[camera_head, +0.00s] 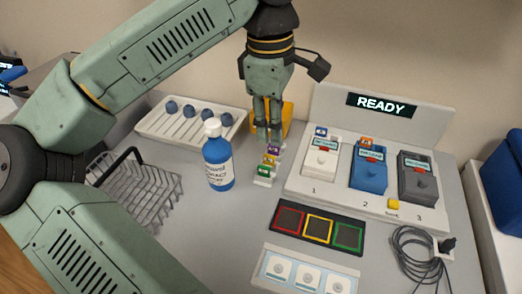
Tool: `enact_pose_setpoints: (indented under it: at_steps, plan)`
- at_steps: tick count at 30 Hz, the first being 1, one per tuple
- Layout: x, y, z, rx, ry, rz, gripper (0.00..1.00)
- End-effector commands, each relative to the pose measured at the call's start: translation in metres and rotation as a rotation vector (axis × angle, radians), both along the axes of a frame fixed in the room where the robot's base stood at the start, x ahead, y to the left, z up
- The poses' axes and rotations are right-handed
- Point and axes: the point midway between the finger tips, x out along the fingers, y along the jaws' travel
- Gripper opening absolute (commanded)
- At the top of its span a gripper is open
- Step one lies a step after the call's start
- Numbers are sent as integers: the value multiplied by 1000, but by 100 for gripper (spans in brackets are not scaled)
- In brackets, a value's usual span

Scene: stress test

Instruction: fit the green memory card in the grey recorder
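The green memory card (263,171) stands at the near end of a small white holder, in front of a yellow card (268,160) and a purple card (273,149). The grey recorder (416,185) sits at position 3 on the right of a white station. My gripper (268,138) points down at the far end of the holder, just above the purple card and behind the green one. Its two fingers are close together. Whether they hold anything is too small to tell.
A white recorder (320,160) and a blue recorder (368,172) stand left of the grey one, under a READY display (381,105). A blue bottle (218,165) stands left of the holder. A wire basket (140,190), tri-coloured pad (318,226) and coiled cable (415,250) lie around.

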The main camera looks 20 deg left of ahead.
Motion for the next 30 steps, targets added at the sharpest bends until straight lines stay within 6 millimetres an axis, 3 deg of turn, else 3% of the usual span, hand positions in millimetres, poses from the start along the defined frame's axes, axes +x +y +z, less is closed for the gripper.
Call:
enact_pose_setpoints:
  at_steps: [3, 11, 30]
  plan:
    - [-3, 13, -1, 44, 28, 16, 23]
    - [-4, 15, -15, 50, 33, 17, 23]
    - [-4, 14, -99, 49, 31, 15, 23]
